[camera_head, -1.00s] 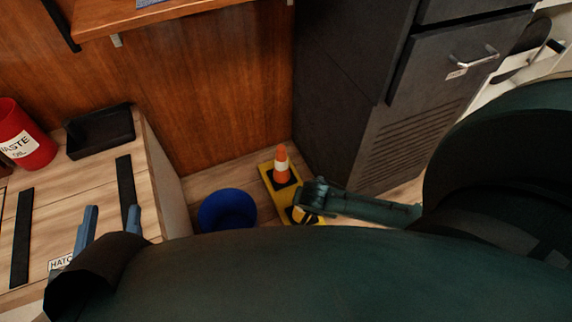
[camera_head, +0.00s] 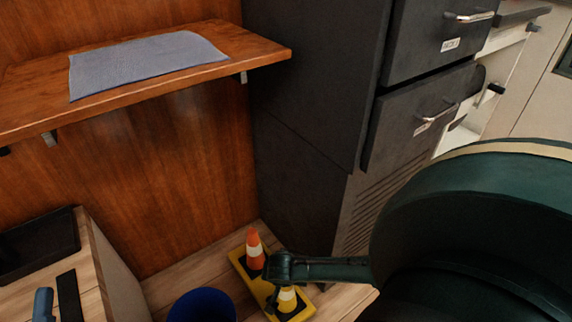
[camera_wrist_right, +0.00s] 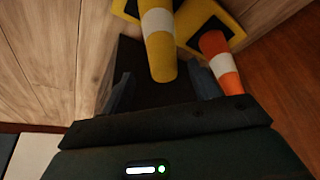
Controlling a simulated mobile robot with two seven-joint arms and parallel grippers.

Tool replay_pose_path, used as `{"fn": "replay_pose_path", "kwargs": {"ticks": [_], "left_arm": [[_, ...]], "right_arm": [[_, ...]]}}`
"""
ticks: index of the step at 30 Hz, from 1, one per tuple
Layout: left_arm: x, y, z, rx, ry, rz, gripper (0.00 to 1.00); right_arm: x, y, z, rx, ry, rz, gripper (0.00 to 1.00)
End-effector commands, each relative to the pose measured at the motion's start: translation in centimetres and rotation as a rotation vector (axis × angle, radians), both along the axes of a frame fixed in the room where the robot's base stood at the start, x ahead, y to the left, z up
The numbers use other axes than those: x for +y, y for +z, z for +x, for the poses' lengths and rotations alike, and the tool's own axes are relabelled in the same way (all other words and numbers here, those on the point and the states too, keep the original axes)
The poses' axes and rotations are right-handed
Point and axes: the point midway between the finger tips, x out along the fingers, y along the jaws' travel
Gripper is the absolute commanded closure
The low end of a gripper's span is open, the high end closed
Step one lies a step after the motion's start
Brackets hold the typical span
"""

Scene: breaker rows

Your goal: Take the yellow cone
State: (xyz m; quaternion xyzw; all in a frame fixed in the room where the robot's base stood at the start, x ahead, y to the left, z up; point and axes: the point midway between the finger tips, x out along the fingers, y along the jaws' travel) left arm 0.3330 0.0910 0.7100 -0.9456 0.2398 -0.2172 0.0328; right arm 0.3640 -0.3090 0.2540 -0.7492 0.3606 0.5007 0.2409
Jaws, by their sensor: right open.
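The yellow cone (camera_head: 288,303) with a white band stands on a yellow base plate, right of and nearer than the orange cone (camera_head: 254,251). My right gripper (camera_head: 275,291) is beside and above it and partly hides it. In the right wrist view, the yellow cone (camera_wrist_right: 162,62) points toward the space between the open, empty fingers of the right gripper (camera_wrist_right: 163,88). I cannot tell how deep its tip lies between them. The orange cone (camera_wrist_right: 221,68) is just right of the right finger.
A dark blue bin (camera_head: 202,306) stands left of the cones. A dark grey cabinet (camera_head: 310,130) rises behind them. A wooden shelf (camera_head: 140,100) with a blue-grey cloth (camera_head: 148,64) juts out above. A wooden bench with a black tray (camera_head: 38,248) is at the left.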

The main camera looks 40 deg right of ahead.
Motion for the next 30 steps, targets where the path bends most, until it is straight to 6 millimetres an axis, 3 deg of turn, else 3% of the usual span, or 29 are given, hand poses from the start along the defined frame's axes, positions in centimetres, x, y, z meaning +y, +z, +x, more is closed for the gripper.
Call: {"fn": "replay_pose_path", "kwargs": {"ticks": [3,9,20,30], "left_arm": [[0.2,1.0,0.2,-0.132,-0.001,0.015,0.57],[0.4,3.6,-0.2,-0.327,-0.004,0.032,0.57],[0.4,4.6,-0.4,-0.383,-0.004,0.038,0.57],[0.4,4.6,-0.4,-0.382,-0.004,0.038,0.57]], "right_arm": [[-0.3,-1.9,0.6,-0.002,0.001,-0.002,0.38],[-0.8,-4.0,1.3,-0.001,0.001,-0.002,0.38],[-1.0,-4.3,1.4,-0.001,0.001,0.0,0.38],[-1.0,-4.3,1.4,0.0,0.001,0.0,0.66]]}}
